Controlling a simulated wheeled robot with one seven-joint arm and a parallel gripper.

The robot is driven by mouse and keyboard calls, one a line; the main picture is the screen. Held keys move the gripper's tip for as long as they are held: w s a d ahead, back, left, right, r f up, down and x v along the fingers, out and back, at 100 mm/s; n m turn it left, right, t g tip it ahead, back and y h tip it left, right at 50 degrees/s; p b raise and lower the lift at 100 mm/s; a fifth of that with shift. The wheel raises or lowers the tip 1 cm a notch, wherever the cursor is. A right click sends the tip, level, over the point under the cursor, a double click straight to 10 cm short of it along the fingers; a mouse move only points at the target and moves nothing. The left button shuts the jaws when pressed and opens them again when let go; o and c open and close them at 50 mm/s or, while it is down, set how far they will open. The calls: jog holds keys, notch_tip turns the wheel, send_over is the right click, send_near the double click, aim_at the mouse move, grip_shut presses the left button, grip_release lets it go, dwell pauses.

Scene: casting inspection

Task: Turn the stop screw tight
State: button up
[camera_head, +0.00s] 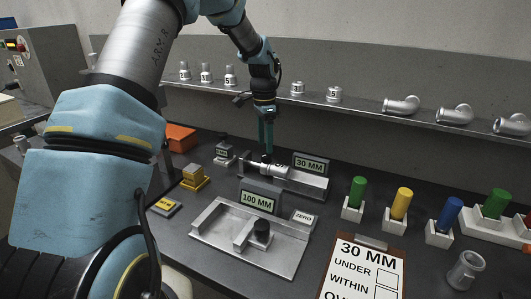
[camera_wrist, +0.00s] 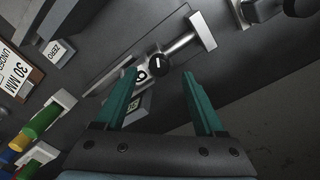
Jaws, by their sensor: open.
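My gripper (camera_head: 266,148) points down over the 30 MM gauge (camera_head: 312,186) at the back of the bench. In the wrist view its two teal fingers (camera_wrist: 160,74) are apart, with nothing held between them. A black round knob with a white mark (camera_wrist: 157,64), which looks like the stop screw, lies just beyond the fingertips, roughly between them. I cannot tell whether they touch it. In the head view the fingers partly hide it.
The 100 MM gauge (camera_head: 210,233) with its own black knob (camera_head: 262,230) stands in front. A clipboard (camera_head: 365,268) and green, yellow and blue plugs (camera_head: 401,203) are to the right. A shelf (camera_head: 365,106) of castings runs behind. An orange bin (camera_head: 181,138) is at left.

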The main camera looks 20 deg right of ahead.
aim_at(265, 154)
notch_tip(265, 154, up, 7)
jog(key=b, duration=0.1)
jog(key=shift+w+f, duration=0.1)
jog(key=s+a+f+n, duration=0.1)
jog(key=s+a+n, duration=0.4)
jog(key=a, duration=0.4)
jog(key=s+a+f+n+t, duration=0.1)
jog(key=s+a+n, duration=0.4)
jog(key=a, duration=0.5)
jog(key=s+a+f+n+t, duration=0.1)
jog(key=s+a+n, duration=0.5)
jog(key=s+a, duration=0.2)
jog(key=shift+s+a+f, duration=0.3)
jog(key=shift+s+a, duration=0.05)
jog(key=shift+a, duration=0.55)
